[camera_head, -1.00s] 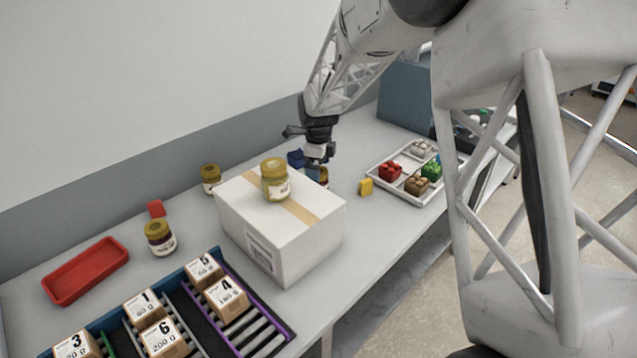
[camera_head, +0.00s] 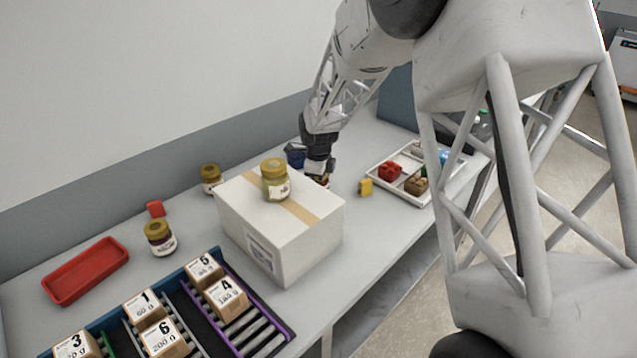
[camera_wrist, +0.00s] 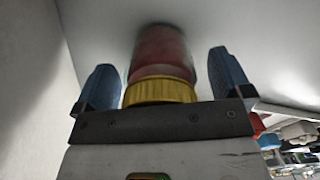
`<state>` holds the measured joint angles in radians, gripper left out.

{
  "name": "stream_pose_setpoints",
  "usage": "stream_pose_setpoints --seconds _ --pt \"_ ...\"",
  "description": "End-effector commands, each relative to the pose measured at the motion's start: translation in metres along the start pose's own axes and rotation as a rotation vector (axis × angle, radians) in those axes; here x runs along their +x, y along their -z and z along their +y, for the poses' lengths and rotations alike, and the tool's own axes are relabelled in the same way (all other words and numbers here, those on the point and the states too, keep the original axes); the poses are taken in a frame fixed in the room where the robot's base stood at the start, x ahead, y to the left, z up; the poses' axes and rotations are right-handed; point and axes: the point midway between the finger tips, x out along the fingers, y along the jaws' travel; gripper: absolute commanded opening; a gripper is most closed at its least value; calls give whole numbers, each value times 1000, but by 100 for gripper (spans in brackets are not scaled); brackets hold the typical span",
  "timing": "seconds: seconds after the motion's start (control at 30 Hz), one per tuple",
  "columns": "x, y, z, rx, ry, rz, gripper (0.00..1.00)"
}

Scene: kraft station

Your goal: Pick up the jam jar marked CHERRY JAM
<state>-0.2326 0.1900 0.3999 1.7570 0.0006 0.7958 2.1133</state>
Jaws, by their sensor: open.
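In the wrist view a jar (camera_wrist: 160,58) with a gold lid and red contents lies between the two blue fingertips of my gripper (camera_wrist: 165,82). The fingers are open, with a gap visible on each side of it. Its label cannot be read. In the head view my gripper (camera_head: 318,176) is low behind the white box, and hides most of that jar (camera_head: 324,182). Other gold-lidded jars stand on the white box (camera_head: 275,181), behind its left corner (camera_head: 210,179) and to its left (camera_head: 159,239). Their labels are too small to read.
The white box (camera_head: 262,240) stands in front of my gripper. A red tray (camera_head: 85,271) and numbered cartons (camera_head: 227,298) are left.

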Motion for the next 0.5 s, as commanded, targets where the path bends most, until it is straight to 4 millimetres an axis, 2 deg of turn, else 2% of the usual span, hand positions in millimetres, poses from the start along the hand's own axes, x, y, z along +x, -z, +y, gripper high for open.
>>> stream_pose_setpoints --seconds 0.23,0.5 --pt "0 0 0 0 0 0 97" --pt "0 0 0 0 0 0 56"
